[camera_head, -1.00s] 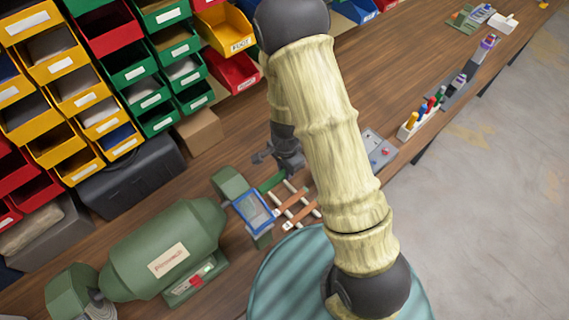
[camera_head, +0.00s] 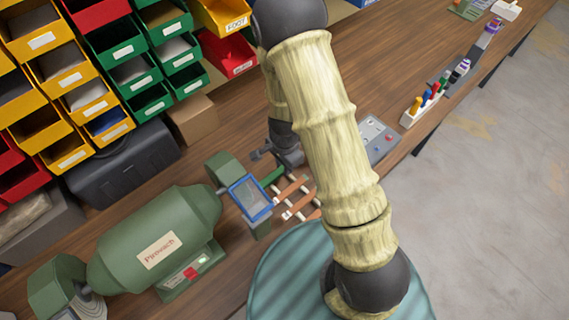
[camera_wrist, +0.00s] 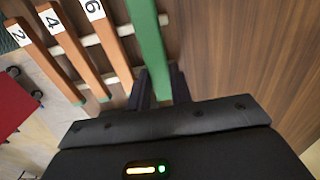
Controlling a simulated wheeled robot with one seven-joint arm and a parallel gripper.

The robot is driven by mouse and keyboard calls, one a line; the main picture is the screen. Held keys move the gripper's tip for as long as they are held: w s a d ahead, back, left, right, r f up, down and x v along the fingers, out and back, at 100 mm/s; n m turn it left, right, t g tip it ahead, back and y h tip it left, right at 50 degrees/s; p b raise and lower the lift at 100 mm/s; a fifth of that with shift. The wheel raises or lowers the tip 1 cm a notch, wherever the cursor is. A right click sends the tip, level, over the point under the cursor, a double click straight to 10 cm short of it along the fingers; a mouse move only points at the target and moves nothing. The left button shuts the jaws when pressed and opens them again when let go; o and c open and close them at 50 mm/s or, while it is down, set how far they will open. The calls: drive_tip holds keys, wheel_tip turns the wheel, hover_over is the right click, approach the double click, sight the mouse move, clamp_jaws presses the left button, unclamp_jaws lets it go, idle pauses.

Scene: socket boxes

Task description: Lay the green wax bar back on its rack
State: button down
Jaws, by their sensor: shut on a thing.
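My gripper (camera_wrist: 160,88) is shut on one end of the green wax bar (camera_wrist: 149,40), which extends up out of the wrist view. The bar also shows as a short green strip in the head view (camera_head: 272,177), partly hidden by my arm. The rack (camera_wrist: 85,42) has pale crossbars and carries brown-orange bars labelled 2, 4 and 6. The green bar lies right of bar 6 (camera_wrist: 103,38), roughly parallel to it, and passes across the pale crossbars. I cannot tell whether it touches them. The rack shows in the head view too (camera_head: 287,214).
A green grinder-like machine (camera_head: 160,240) with a blue-framed shield (camera_head: 250,198) stands close left of the rack. A grey control box (camera_head: 377,140) lies to the right. Coloured bins (camera_head: 110,40) line the back. Bare wood (camera_wrist: 235,50) lies right of the green bar.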

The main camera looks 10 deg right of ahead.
drive_tip(key=shift+f+b, duration=0.7)
drive_tip(key=shift+f, duration=0.5)
drive_tip(key=c, duration=1.2)
unclamp_jaws()
drive_tip(key=shift+o, duration=0.2)
wheel_tip(320, 180, up, 18)
drive_tip(key=p, duration=0.2)
drive_tip(key=shift+w+d+f, duration=0.15)
drive_tip(key=shift+f, duration=0.1)
